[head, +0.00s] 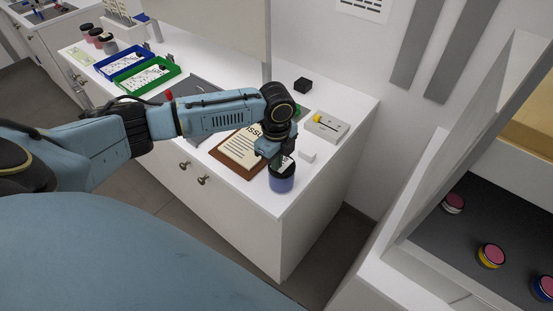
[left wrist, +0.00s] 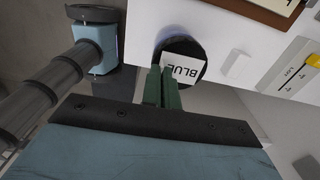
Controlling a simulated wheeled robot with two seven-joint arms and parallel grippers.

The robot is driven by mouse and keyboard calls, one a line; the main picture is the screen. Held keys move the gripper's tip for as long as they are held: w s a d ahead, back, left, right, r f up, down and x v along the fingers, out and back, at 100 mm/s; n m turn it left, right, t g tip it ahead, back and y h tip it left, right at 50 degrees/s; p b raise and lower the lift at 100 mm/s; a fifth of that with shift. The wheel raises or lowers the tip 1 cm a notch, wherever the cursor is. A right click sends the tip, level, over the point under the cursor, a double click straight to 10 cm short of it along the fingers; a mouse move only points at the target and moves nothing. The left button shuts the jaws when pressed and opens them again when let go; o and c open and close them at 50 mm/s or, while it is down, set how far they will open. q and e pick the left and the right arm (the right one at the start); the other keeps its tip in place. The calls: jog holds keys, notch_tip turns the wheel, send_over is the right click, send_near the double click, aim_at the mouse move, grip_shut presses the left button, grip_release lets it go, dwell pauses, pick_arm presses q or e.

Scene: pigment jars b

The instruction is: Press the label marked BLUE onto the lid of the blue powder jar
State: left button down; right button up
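The blue powder jar (head: 281,184) stands upright near the front right corner of the white counter, with a dark lid (left wrist: 190,46). The white label marked BLUE (left wrist: 183,70) is over the lid in the left wrist view, its print upside down there. A white bit of it shows at the fingers in the head view. I cannot tell whether it touches the lid. My left gripper (head: 277,160) points down at the jar's top. Its green fingers (left wrist: 162,88) are close together with the label's edge at their tips. My right gripper is not in view.
A brown clipboard (head: 222,153) with a sheet lies left of the jar. A small white block (head: 307,155) and a grey device with a yellow knob (head: 326,126) are close behind. Green (head: 174,69) and blue (head: 108,68) trays stand farther left. Other jars (head: 491,256) sit in the right-hand cabinet.

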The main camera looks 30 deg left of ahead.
pick_arm(q)
jog(key=shift+f, duration=0.1)
jog(key=c, duration=1.6)
grip_release()
notch_tip(320, 180, up, 2)
jog(key=p, duration=0.2)
jog(key=shift+r+p, duration=0.25)
jog(key=shift+p, duration=0.15)
jog(key=shift+r, duration=1.8)
